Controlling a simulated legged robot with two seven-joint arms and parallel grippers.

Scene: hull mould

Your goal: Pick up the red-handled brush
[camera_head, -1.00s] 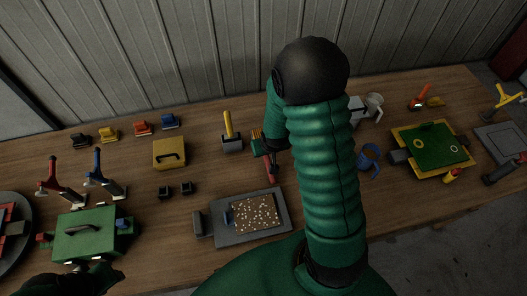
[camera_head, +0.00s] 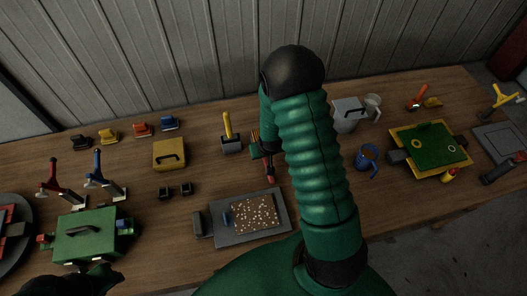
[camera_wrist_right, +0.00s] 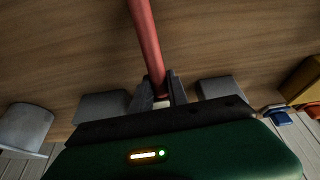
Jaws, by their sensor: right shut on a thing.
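The red-handled brush shows in the head view as a red handle (camera_head: 270,174) near the middle of the table. Its upper part is partly hidden behind my right arm. In the right wrist view the red handle (camera_wrist_right: 146,40) runs down between the two fingers of my right gripper (camera_wrist_right: 162,92). That gripper is shut on the handle near its lower end in that view. I cannot tell whether the brush is clear of the table. My left gripper (camera_head: 92,281) is a dark shape at the lower left of the head view, and its fingers cannot be made out.
A grey tray with a speckled board (camera_head: 279,227) lies just in front of the brush. A yellow-handled tool (camera_head: 228,128) lies to its left. A green toolbox (camera_head: 88,235) is at the left.

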